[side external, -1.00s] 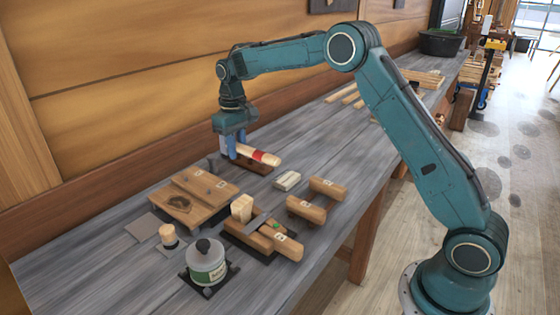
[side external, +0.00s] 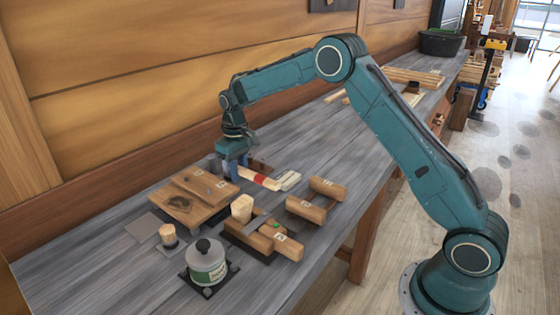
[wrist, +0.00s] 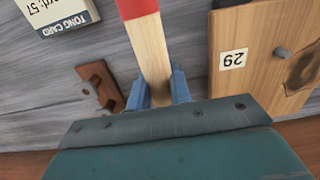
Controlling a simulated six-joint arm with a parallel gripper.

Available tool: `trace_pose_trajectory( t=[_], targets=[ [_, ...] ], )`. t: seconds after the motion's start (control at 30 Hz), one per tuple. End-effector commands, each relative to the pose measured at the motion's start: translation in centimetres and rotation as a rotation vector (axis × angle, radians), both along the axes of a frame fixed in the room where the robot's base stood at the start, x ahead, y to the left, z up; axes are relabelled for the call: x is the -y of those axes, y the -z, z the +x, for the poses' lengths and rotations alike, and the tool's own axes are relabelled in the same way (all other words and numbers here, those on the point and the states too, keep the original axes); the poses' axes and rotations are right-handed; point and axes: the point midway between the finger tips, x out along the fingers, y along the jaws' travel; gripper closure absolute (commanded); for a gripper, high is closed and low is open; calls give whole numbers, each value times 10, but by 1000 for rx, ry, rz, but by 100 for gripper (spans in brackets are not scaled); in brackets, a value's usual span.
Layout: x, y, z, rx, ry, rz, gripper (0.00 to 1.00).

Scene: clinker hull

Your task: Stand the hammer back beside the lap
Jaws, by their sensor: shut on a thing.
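The hammer (side external: 259,178) has a pale wooden handle with a red band. It is held lying roughly level, and its handle also fills the middle of the wrist view (wrist: 152,57). My gripper (side external: 231,171) is shut on the handle, with a blue finger on each side in the wrist view (wrist: 159,88). The hammer's head cannot be made out. The lapped boards (side external: 214,187) lie just left of my gripper; in the wrist view a board marked 29 (wrist: 248,85) is to the right of the handle. Whether the hammer touches the bench cannot be told.
A red-brown block (wrist: 104,86) lies left of the handle. The tong card (wrist: 57,10) is beyond it. Labelled wooden blocks (side external: 316,199), a clamped wooden piece (side external: 262,238) and a lidded pot (side external: 207,262) stand nearer the front.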

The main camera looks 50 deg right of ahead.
Motion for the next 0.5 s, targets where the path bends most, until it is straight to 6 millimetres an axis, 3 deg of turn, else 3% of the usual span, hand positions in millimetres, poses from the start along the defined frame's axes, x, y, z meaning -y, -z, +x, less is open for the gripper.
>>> trace_pose_trajectory(
  t=[0.5],
  targets=[
    [0, 5, 1, 5, 0, 0, 100]
  ],
)
